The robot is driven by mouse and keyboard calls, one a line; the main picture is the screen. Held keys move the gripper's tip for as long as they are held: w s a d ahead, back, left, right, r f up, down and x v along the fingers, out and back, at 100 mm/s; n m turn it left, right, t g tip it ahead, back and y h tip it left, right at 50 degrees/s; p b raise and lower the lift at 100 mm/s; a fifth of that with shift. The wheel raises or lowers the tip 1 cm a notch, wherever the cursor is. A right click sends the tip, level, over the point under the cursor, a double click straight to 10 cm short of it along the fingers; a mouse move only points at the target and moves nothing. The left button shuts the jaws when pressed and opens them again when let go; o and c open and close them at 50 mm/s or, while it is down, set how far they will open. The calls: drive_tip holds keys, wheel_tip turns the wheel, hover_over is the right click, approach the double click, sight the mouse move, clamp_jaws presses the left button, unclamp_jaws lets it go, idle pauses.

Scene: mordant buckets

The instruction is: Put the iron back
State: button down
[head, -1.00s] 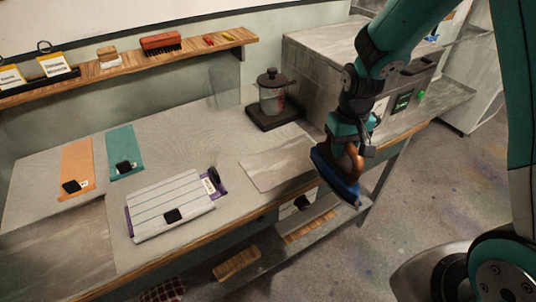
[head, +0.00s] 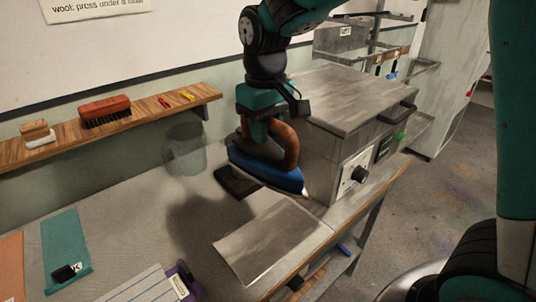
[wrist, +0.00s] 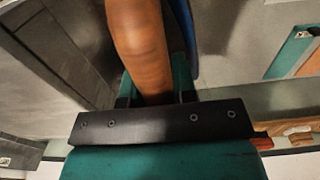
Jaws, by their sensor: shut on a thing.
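The iron (head: 262,169) has a blue body, a pale sole and a brown handle (head: 291,146). My gripper (head: 268,128) is shut on the handle and holds the iron above the table, roughly level. In the wrist view the brown handle (wrist: 140,45) runs between the fingers, with a strip of blue body beside it. A flat grey plate (head: 268,240) lies bare on the table, below and in front of the iron.
A grey box oven (head: 350,105) with a dial stands close right of the iron. A clear glass vessel (head: 185,150) is to the left. A wooden shelf (head: 150,110) holds a red brush (head: 104,110). Teal cloth (head: 65,250) and a striped board (head: 145,288) lie front left.

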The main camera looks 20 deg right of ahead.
sight(266, 157)
wheel_tip(266, 157, down, 19)
drive_tip(key=p, duration=0.2)
drive_tip(key=shift+a, duration=0.15)
drive_tip(key=shift+f, duration=0.1)
drive_tip(key=shift+f, duration=0.1)
drive_tip(key=c, duration=0.9)
unclamp_jaws()
wheel_tip(266, 157, up, 12)
drive_tip(key=shift+f+b, duration=0.25)
drive_tip(key=shift+b, duration=0.75)
drive_tip(key=shift+s+a+r, duration=0.15)
drive_tip(key=shift+s+r, duration=0.6)
drive_tip(key=shift+r, duration=0.35)
drive_tip(key=s+a+r+n+y, duration=0.1)
drive_tip(key=s+r, duration=0.1)
drive_tip(key=s, duration=0.4)
drive_tip(key=s+a+r+n+y, duration=0.1)
drive_tip(key=s+r, duration=0.2)
drive_tip(key=s, duration=0.4)
drive_tip(key=s+a+r+n+y, duration=0.1)
drive_tip(key=s+r+y, duration=0.1)
drive_tip(key=s, duration=0.4)
drive_tip(key=shift+s+a+r+n, duration=0.2)
drive_tip(key=shift+s+r+n, duration=0.05)
drive_tip(key=shift+n, duration=0.05)
